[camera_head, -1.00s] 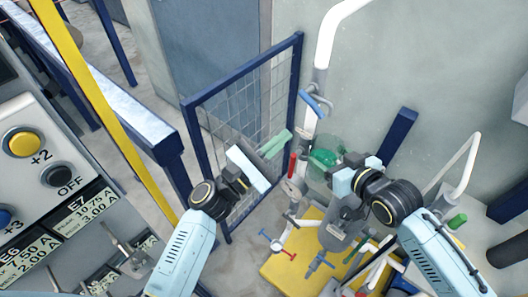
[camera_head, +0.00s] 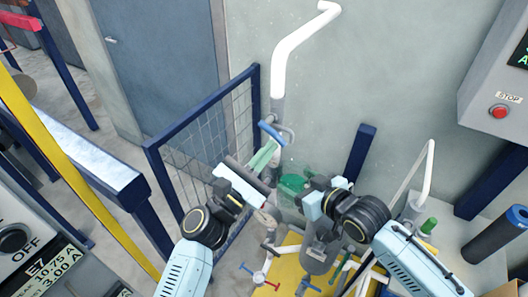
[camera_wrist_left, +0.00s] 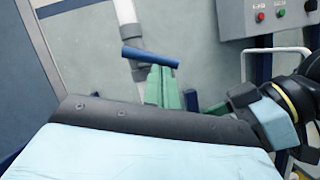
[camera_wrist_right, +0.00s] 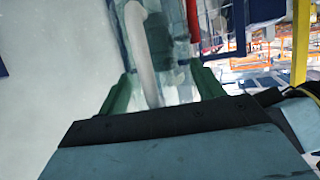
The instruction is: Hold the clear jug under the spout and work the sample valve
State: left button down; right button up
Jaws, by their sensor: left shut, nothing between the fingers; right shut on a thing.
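The sample valve has a blue lever handle (camera_head: 271,132) on the upright pipe; the handle also shows in the left wrist view (camera_wrist_left: 150,57). A curved grey spout (camera_head: 287,134) seems to come off beside it. My left gripper (camera_head: 262,155) is shut and empty, its green fingertips just below the handle; whether they touch it I cannot tell. My right gripper (camera_head: 292,183) is shut on the clear jug (camera_head: 300,169), below and slightly right of the valve. In the right wrist view, the jug (camera_wrist_right: 176,88) stands between the green fingers, partly hidden by the gripper body.
A blue mesh fence (camera_head: 205,140) stands close left of my left gripper. Pipes and small valves (camera_head: 265,275) crowd a yellow base (camera_head: 282,268) below. A blue post (camera_head: 360,152) and a white bent pipe (camera_head: 424,180) stand right.

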pick_arm(q)
jog(key=shift+s+d+r, duration=0.4)
jog(key=shift+d+r, duration=0.1)
jog(key=shift+r, duration=0.15)
jog(key=shift+d, duration=0.1)
dwell(0.7)
